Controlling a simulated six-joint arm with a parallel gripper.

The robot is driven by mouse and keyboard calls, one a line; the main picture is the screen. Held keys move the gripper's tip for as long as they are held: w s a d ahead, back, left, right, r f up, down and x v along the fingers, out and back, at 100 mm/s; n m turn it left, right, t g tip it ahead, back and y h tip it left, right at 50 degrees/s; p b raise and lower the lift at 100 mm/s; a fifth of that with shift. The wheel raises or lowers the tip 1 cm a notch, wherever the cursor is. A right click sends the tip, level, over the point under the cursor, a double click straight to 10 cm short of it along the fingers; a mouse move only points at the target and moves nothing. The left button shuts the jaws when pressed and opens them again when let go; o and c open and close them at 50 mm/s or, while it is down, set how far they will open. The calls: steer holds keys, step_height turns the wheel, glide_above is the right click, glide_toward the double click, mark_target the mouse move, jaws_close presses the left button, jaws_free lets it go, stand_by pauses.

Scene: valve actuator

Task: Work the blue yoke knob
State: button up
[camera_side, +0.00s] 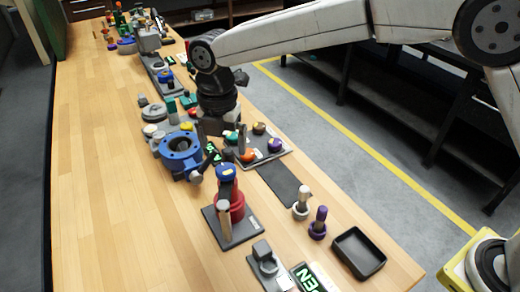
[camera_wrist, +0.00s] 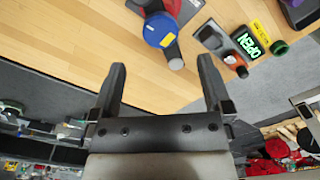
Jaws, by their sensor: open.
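The blue yoke knob (camera_side: 226,172) sits on top of a red valve body (camera_side: 237,205), which stands upright on a dark base plate (camera_side: 232,236). In the wrist view the knob (camera_wrist: 160,29) is a round blue cap with a yellow label, beyond the fingertips and roughly centred between them. My gripper (camera_side: 222,142) is behind the knob in the side view and apart from it. In the wrist view my gripper (camera_wrist: 162,66) has its two dark fingers spread with nothing between them.
A blue flanged ring (camera_side: 181,148) stands close left of my gripper. A plate with coloured knobs (camera_side: 273,146) is to the right. A green OPEN sign (camera_side: 310,280), a purple-topped peg (camera_side: 320,218) and a black tray (camera_side: 358,253) are nearer the front. The table's left side is clear.

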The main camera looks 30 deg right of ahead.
mark_target(226, 168)
steer(key=shift+f, duration=3.3)
steer(key=c, duration=1.3)
steer(key=shift+m, duration=0.4)
steer(key=m, duration=0.8)
steer(key=shift+m, duration=0.3)
steer(key=shift+r, duration=0.1)
